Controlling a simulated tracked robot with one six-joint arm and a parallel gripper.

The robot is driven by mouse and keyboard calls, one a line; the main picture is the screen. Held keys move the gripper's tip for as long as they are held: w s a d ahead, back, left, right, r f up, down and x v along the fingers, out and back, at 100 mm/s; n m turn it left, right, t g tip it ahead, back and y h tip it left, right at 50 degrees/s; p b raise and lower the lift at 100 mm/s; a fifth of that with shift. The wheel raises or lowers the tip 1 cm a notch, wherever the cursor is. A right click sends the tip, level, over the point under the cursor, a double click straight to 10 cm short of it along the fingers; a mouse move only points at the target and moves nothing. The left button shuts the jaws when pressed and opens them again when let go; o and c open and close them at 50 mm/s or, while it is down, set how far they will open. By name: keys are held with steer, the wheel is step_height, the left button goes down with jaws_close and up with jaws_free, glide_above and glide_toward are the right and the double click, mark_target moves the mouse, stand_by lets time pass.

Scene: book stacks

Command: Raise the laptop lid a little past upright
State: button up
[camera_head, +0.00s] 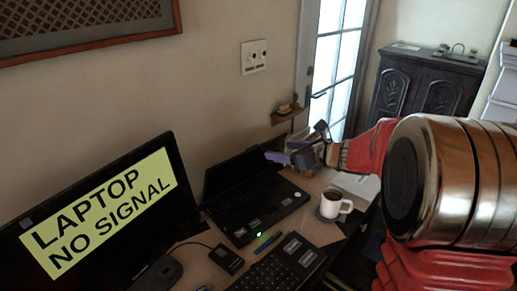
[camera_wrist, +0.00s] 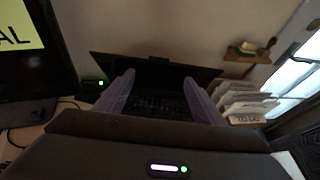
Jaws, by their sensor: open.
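The black laptop stands on the desk, its base (camera_head: 262,205) flat and its dark lid (camera_head: 228,175) raised along the wall side. In the wrist view the lid (camera_wrist: 150,68) is a dark band beyond the laptop keyboard (camera_wrist: 155,103); its exact angle is hard to tell. My gripper (camera_head: 293,143) is open and empty, near the right end of the lid in the head view and covering part of it. In the wrist view its purple fingers (camera_wrist: 159,78) spread on both sides of the keyboard and point toward the lid. I see no clear contact.
A monitor (camera_head: 105,215) reading "LAPTOP NO SIGNAL" stands at left. A white mug (camera_head: 331,205) on a dark coaster is right of the laptop. A separate keyboard (camera_head: 277,266) lies in front. A small wall shelf (camera_head: 288,114) is behind my gripper. Papers (camera_wrist: 245,103) stand at right.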

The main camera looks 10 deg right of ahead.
mark_target(252, 148)
steer(key=shift+a, duration=0.1)
steer(key=x, duration=1.3)
steer(key=shift+w+a+f, duration=0.1)
steer(key=shift+w+f, duration=0.05)
steer(key=shift+w, duration=0.2)
steer(key=shift+c, duration=0.5)
